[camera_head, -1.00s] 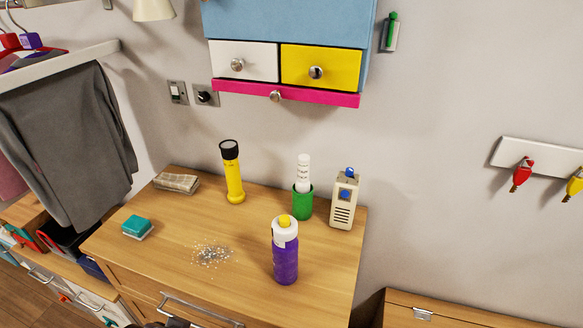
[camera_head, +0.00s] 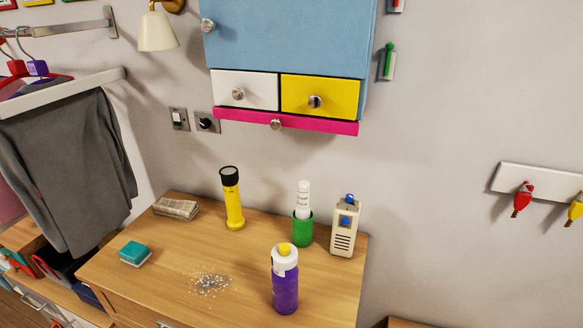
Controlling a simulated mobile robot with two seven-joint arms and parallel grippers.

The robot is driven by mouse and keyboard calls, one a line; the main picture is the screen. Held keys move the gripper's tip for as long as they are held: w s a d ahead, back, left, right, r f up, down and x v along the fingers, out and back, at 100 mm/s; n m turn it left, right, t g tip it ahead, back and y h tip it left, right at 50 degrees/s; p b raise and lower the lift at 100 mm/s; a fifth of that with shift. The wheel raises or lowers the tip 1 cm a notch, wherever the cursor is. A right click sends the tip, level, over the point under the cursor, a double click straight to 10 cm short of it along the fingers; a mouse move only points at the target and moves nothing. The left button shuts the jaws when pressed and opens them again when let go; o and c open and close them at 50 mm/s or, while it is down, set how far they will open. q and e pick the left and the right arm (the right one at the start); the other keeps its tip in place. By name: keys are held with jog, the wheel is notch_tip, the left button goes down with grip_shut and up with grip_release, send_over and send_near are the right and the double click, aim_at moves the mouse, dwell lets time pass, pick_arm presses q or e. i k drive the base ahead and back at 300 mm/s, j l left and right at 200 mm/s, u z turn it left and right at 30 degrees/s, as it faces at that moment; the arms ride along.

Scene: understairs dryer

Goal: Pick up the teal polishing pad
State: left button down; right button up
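The teal polishing pad (camera_head: 135,252) lies on the left part of the wooden cabinet top (camera_head: 235,258), near its left edge. It has a teal upper layer on a paler base. Nothing covers it and nothing touches it. Neither of my grippers shows in the head view.
A purple bottle (camera_head: 285,280), yellow torch (camera_head: 232,200), green cup (camera_head: 302,230), beige radio-like box (camera_head: 344,227) and folded cloth (camera_head: 176,208) stand or lie around a patch of pale specks (camera_head: 210,283). A blue wall cabinet (camera_head: 285,38) hangs above. Grey trousers (camera_head: 65,165) hang at left.

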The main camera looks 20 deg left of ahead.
aim_at(134, 254)
jog(key=k+j+u, duration=0.25)
jog(key=j+u, duration=0.2)
jog(key=j, duration=0.15)
jog(key=k+j+u, duration=0.1)
jog(key=j+u, duration=0.4)
jog(key=j, duration=0.2)
jog(key=k, duration=0.05)
